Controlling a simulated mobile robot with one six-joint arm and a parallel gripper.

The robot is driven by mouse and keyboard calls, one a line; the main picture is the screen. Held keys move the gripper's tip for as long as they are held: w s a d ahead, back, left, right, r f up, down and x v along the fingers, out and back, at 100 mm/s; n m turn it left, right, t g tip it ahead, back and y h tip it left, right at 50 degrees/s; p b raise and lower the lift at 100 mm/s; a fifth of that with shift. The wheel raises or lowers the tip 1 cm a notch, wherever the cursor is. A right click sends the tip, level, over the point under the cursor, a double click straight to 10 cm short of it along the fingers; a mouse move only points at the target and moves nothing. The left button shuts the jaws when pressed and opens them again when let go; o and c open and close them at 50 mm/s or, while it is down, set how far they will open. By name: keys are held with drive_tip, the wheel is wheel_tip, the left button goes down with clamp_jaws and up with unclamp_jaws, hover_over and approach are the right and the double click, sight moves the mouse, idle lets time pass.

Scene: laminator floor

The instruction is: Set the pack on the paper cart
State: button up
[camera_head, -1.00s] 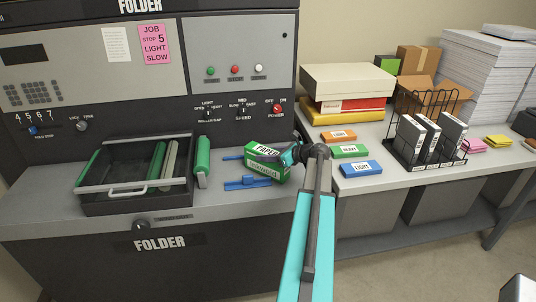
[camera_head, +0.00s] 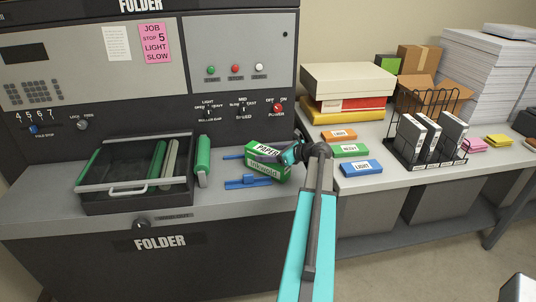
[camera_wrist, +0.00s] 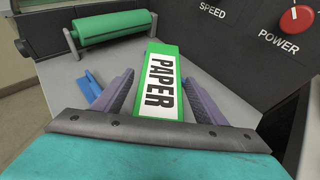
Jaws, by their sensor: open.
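The pack (camera_head: 264,170) is a green and white box marked PAPER. In the wrist view the pack (camera_wrist: 161,72) stretches away between the two purple-grey fingers of my gripper (camera_wrist: 158,92). The jaws are open, with one finger on each side of its near part; whether they touch it I cannot tell. In the head view my gripper (camera_head: 291,155) is at the pack's right end, partly hidden by my wrist. I cannot make out a paper cart.
A black tray (camera_head: 133,206) with rollers sits at left on the ledge, with a loose green roller (camera_head: 202,160) beside it. The side table at right holds label blocks (camera_head: 361,168), a wire rack (camera_head: 434,105) and paper stacks (camera_head: 490,75). A pale object (camera_head: 518,289) shows at the lower right edge.

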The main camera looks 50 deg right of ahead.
drive_tip(key=a+b+v, duration=0.1)
drive_tip(key=b+v, duration=0.2)
drive_tip(key=v, duration=0.8)
drive_tip(key=shift+s+d, duration=0.25)
drive_tip(key=shift+d, duration=0.25)
